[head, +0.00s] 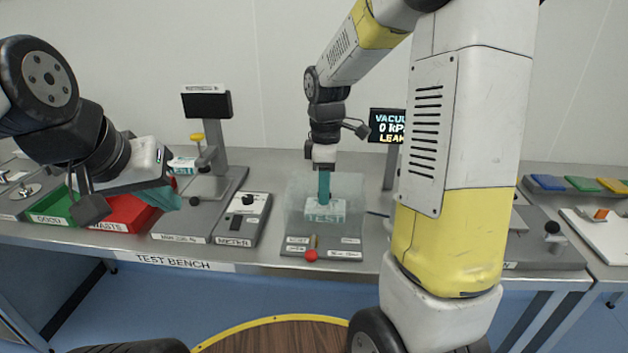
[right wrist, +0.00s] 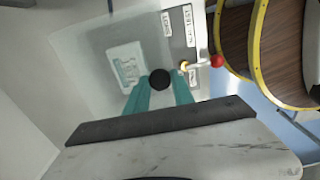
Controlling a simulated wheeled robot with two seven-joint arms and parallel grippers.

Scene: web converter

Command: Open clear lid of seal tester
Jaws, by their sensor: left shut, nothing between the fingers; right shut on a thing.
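The seal tester (head: 350,243) stands on the bench in the middle of the head view, under its clear lid (head: 350,190). A white pouch marked TEST (head: 322,217) shows through the lid, and also in the right wrist view (right wrist: 127,67). My right gripper (head: 324,199) reaches down from above. In the right wrist view its teal fingers (right wrist: 160,88) are shut on a round black knob (right wrist: 160,78) on the lid. The lid looks down over the pouch; any small gap is not visible. My left gripper (head: 170,198) is shut and empty above the red bin.
A red-knobbed lever (head: 311,255) sticks out at the tester's front. The meter (head: 243,217), a scale-like stand (head: 205,105), a red bin (head: 120,213) and a green bin (head: 55,207) stand to the left. A display (head: 387,125) stands behind right. My right arm hides the bench right of the tester.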

